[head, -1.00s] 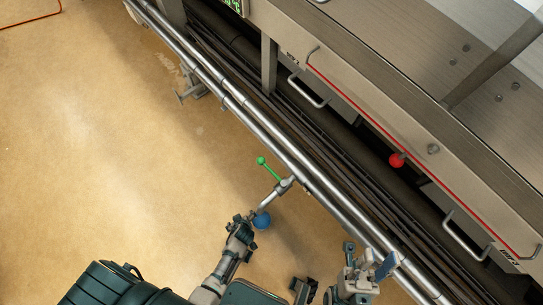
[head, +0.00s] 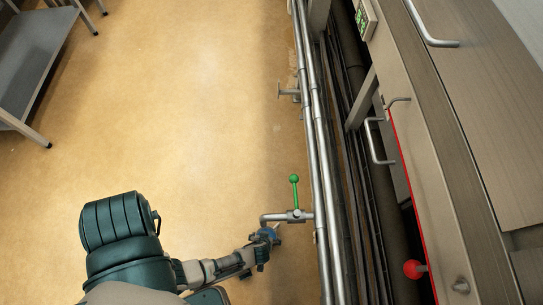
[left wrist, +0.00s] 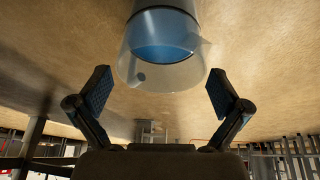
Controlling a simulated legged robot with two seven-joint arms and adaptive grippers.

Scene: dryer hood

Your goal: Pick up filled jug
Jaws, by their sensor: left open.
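A clear jug (left wrist: 165,68) with blue liquid (left wrist: 163,50) in it fills the top middle of the left wrist view. In the head view only a small blue patch of the jug (head: 269,232) shows, under the end of a pipe spout, partly hidden by my left gripper (head: 265,250). In the left wrist view my left gripper (left wrist: 160,95) is open, one finger on each side of the jug. Both fingers look apart from its wall, and the jug is not gripped. My right gripper is out of view.
The pipe spout (head: 272,217) has a valve with a green handle (head: 295,192) just above the jug. Long steel pipes (head: 314,150) run beside it. The steel machine (head: 440,160) with a red knob (head: 413,269) stands at right. A grey shelf (head: 40,60) stands far left; the floor between is clear.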

